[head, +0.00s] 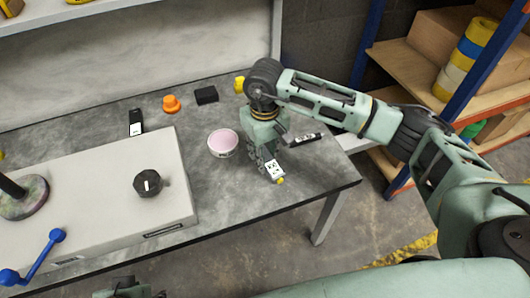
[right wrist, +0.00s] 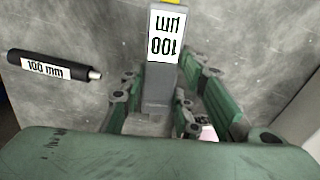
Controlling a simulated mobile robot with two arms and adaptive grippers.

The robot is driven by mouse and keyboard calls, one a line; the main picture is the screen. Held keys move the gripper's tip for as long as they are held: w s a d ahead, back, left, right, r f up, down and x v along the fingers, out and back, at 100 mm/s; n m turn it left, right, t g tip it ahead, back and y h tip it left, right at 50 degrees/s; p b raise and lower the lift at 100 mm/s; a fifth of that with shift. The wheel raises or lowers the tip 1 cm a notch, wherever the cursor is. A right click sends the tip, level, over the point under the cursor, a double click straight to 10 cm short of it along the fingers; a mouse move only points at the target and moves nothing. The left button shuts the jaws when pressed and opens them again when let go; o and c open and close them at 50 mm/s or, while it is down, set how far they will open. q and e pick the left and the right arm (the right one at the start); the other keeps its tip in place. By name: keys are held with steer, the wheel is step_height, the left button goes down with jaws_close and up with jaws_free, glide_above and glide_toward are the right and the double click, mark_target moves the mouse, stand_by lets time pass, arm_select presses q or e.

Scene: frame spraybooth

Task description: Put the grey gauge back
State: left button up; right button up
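The grey gauge (head: 275,170) has a white label and a yellow end. In the right wrist view the grey gauge (right wrist: 160,80) reads "100 µm" and points away between the fingers. My right gripper (head: 266,160) points down over the bench's right part. Its fingers (right wrist: 165,90) lie close along both sides of the gauge and look shut on it. I cannot tell whether the gauge touches the bench. A black gauge (head: 305,139), labelled "100 mm" in the wrist view (right wrist: 45,68), lies beside it. Part of my left gripper (head: 130,289) shows at the bottom edge; its fingers are unclear.
A pink-topped round tub (head: 222,143) stands left of the right gripper. Behind are an orange object (head: 171,104), a black block (head: 206,95) and a yellow object (head: 239,85). A pale box with a black knob (head: 147,183) fills the left. Shelves (head: 400,55) stand at right.

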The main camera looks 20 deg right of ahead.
steer(key=o, duration=0.5)
step_height(320, 180, up, 12)
stand_by(0.5)
